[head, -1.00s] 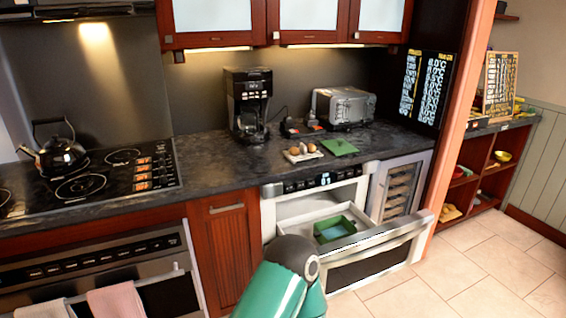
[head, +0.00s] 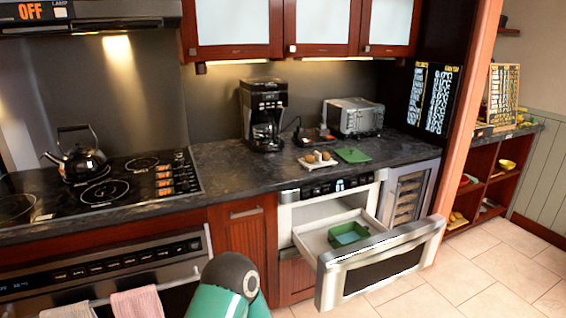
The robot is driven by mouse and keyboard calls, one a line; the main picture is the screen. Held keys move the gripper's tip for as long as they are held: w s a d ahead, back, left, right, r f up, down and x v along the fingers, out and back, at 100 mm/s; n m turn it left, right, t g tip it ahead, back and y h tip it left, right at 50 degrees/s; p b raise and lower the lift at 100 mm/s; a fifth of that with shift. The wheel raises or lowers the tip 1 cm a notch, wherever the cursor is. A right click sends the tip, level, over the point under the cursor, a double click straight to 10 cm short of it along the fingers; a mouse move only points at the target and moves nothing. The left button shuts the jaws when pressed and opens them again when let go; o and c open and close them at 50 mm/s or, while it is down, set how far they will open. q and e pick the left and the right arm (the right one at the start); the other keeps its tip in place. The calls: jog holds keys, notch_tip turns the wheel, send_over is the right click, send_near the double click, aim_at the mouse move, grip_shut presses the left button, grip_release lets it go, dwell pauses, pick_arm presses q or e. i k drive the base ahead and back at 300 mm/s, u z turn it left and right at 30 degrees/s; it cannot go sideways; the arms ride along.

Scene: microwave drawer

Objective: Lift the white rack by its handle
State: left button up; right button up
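No white rack with a clear handle can be made out. A small white tray or rack (head: 309,166) on the dark counter carries a few brown, egg-like items (head: 318,156); no handle is discernible on it at this size. A slatted, pale rack (head: 410,192) is built into the cabinet to the right of the open drawer. Neither of my grippers is in view. Only a green and dark joint of my arm shows at the bottom, in front of the cabinets.
The microwave drawer (head: 385,262) stands open into the room, with a green box (head: 348,234) inside. A green flat item (head: 352,155), toaster (head: 354,117) and coffee maker (head: 263,115) are on the counter. A kettle (head: 80,155) stands on the stove. Tiled floor is clear at right.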

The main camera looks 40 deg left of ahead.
aim_at(318, 163)
jog(key=u, duration=0.3)
jog(key=i, duration=1)
jog(key=z, duration=0.1)
